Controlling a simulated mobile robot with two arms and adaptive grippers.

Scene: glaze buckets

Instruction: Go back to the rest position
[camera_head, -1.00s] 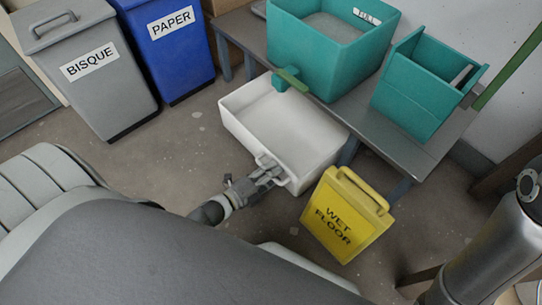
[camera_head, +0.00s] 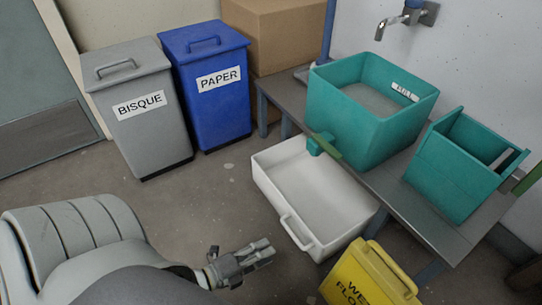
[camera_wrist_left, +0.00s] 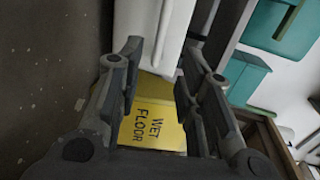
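My left gripper (camera_head: 266,248) is low in the middle of the head view, over the floor just left of the white tub's handle. It is empty and seems apart from the handle. In the left wrist view its two fingers (camera_wrist_left: 163,52) are spread, with nothing between them. The white tub (camera_head: 325,195) stands below the green valve at the bench edge, its handle facing me. The tub also shows in the left wrist view (camera_wrist_left: 150,28), beyond the fingers. My right gripper is in neither view.
A yellow wet floor sign (camera_head: 362,280) stands right of the gripper. A teal bucket with a valve (camera_head: 350,125) and another teal bucket (camera_head: 455,165) sit on the grey bench (camera_head: 418,222). A grey bin (camera_head: 145,110) and a blue bin (camera_head: 207,85) stand behind. Floor left of the tub is clear.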

